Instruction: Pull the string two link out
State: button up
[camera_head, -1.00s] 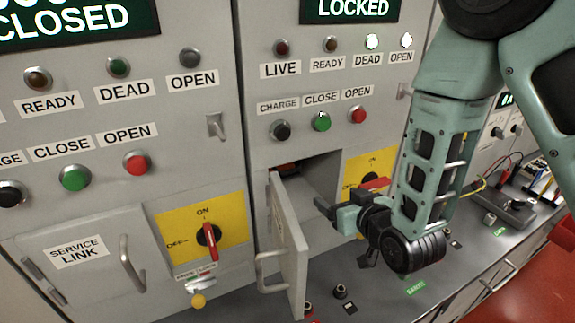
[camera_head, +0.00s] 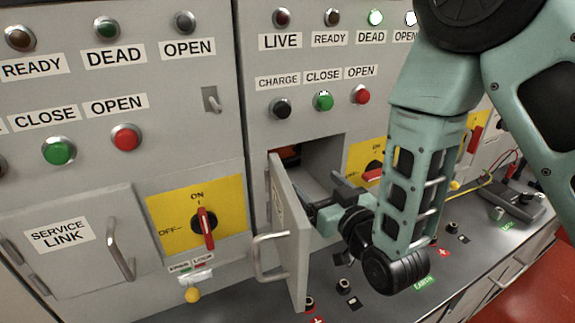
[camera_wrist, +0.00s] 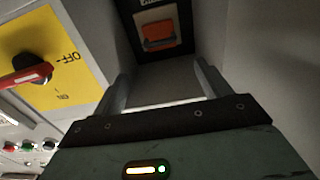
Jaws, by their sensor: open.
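The link (camera_wrist: 158,33) is an orange block with a handle-like bar, seated in a dark holder at the back of an open compartment. In the head view only a sliver of orange (camera_head: 290,153) shows above the door. The compartment door (camera_head: 287,232) is swung outward, with its handle (camera_head: 267,258) at the front. My gripper (camera_head: 322,195) is at the compartment mouth, beside the inner face of the door. In the wrist view its two fingers (camera_wrist: 165,82) are spread and empty, with the link beyond them, apart from it.
A yellow plate with a red rotary switch (camera_head: 373,172) is just right of the compartment. The left cabinet has a shut service link door (camera_head: 75,240). Terminals (camera_head: 343,286) stand on the grey bench below. Panel buttons (camera_head: 322,101) are above.

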aim_at(292, 159)
jog(key=p+x, duration=0.5)
jog(key=x, duration=0.9)
jog(key=shift+r, duration=0.15)
jog(key=shift+w+a, duration=0.2)
jog(key=shift+w, duration=0.3)
jog(key=c, duration=1.2)
jog(key=shift+s+d+f+b, duration=0.15)
jog(key=shift+s+f+b, duration=0.15)
jog(key=shift+b, duration=0.15)
jog(key=b+v, duration=0.3)
jog(key=v, duration=0.1)
jog(key=shift+s+d+r, duration=0.1)
jog(key=shift+s+r, duration=0.05)
jog(key=shift+s, duration=0.15)
